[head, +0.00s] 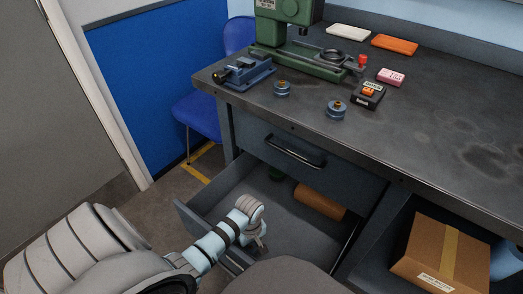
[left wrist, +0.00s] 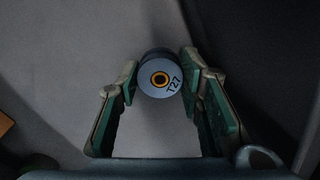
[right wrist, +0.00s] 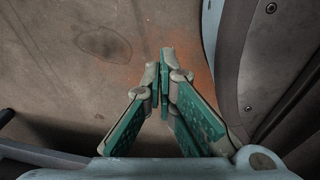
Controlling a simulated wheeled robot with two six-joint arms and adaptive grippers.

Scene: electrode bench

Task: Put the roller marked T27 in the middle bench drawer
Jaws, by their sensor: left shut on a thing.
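The roller marked T27 (left wrist: 160,75) is held between the fingertips of my left gripper (left wrist: 161,88), its grey-blue end and dark hole facing the camera. In the head view my left gripper (head: 258,236) reaches over the open drawer (head: 285,212), near its front; the roller is hidden there. How high the roller is above the drawer floor I cannot tell. This drawer sits below a closed drawer (head: 270,136) with a black handle. My right gripper (right wrist: 162,75) is shut and empty above the floor, out of the head view.
Two similar rollers (head: 282,90) (head: 337,110) stand on the bench (head: 440,125), near a green press (head: 285,35) and a blue vise (head: 243,72). A cardboard box (head: 425,250) is lower right.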

